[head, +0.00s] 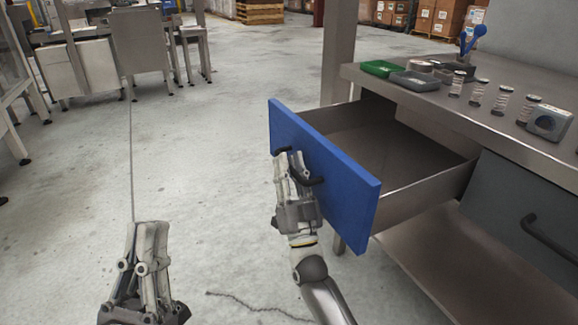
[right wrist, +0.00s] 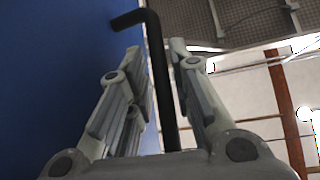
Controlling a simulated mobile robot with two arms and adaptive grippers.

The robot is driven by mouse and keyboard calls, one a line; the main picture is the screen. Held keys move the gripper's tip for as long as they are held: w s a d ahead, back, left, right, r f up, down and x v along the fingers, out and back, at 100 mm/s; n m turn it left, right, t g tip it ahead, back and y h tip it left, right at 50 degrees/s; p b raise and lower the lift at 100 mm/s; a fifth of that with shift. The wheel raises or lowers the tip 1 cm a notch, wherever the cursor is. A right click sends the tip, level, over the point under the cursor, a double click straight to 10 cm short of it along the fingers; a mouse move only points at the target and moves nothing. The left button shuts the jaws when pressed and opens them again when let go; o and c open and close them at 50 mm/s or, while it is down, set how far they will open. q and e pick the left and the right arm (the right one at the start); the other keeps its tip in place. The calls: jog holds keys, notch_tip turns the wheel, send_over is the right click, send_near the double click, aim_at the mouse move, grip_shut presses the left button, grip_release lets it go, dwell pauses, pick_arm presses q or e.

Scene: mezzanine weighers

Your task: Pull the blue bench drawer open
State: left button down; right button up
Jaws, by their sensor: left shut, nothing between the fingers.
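The blue drawer (head: 335,165) of the bench stands well out from under the bench top, and its metal inside looks empty. Its black bar handle (head: 313,182) is on the blue front. My right gripper (head: 290,160) is at the handle with a finger on each side of the bar. In the right wrist view the handle (right wrist: 158,70) runs between the two fingers, close against them, beside the blue drawer front (right wrist: 60,60). My left gripper (head: 148,228) is shut and empty over the floor at lower left, away from the drawer.
The steel bench top (head: 430,100) carries a green tray (head: 380,68), a grey tray (head: 415,81), several small jars and a grey device (head: 549,122). A grey drawer (head: 525,215) is closed at right. Open concrete floor lies left of the blue drawer.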

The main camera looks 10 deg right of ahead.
jog(key=v, duration=1.2)
dwell(0.3)
